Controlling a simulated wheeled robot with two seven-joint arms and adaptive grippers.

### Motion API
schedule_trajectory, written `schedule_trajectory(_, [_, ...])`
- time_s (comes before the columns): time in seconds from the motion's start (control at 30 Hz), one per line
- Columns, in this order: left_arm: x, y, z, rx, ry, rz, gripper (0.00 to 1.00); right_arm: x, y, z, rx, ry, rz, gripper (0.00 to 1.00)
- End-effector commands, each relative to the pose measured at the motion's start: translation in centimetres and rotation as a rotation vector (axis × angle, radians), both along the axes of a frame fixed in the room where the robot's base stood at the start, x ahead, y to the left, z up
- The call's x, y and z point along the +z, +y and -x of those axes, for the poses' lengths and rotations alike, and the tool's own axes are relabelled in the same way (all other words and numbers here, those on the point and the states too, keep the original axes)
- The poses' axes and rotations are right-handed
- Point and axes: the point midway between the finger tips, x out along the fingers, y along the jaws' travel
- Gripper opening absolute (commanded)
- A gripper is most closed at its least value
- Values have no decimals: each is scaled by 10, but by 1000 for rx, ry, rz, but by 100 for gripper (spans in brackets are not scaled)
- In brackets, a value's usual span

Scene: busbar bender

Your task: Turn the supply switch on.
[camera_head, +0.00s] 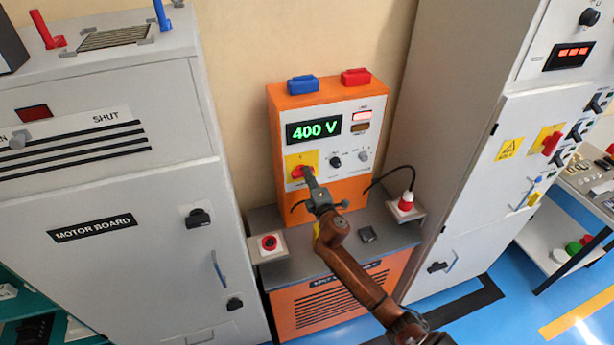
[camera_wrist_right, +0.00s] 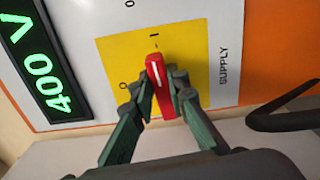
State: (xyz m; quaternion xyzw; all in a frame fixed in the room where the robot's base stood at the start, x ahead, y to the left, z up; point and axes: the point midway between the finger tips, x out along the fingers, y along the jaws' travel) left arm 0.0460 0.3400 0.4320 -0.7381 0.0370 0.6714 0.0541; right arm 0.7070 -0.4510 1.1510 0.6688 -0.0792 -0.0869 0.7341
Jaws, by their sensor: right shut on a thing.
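The supply switch has a red handle (camera_head: 298,171) on a yellow plate (camera_head: 307,158), low on the left of the orange unit's front panel. The handle also shows close up in the right wrist view (camera_wrist_right: 156,71), beside the word SUPPLY. Its white line points up in that view, toward the "I" mark; the "0" mark lies to its left. My right gripper (camera_head: 307,177) is shut on the handle, one finger on each side. The green display (camera_head: 314,130) reads 400 V. My left gripper is not in view.
A grey motor board cabinet (camera_head: 110,230) stands at left and a tall grey cabinet (camera_head: 450,150) at right.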

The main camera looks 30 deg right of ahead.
Motion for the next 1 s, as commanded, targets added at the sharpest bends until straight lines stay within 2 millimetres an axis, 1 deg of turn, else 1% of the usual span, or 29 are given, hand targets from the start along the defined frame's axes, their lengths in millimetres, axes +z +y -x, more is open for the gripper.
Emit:
schedule_trajectory(0.1, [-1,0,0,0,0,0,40,-2,-1,0,-2,-10,-50,0])
schedule_trajectory(0.3, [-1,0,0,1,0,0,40,-3,-1,0,-2,-21,-95,0])
schedule_trajectory(0.77, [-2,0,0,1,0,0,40,-3,-1,0,-1,-23,-110,0])
schedule_trajectory(0.8, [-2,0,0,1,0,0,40,-3,-1,0,-1,-23,-109,15])
schedule_trajectory(1.0, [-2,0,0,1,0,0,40,-2,0,0,-1,-24,-107,29])
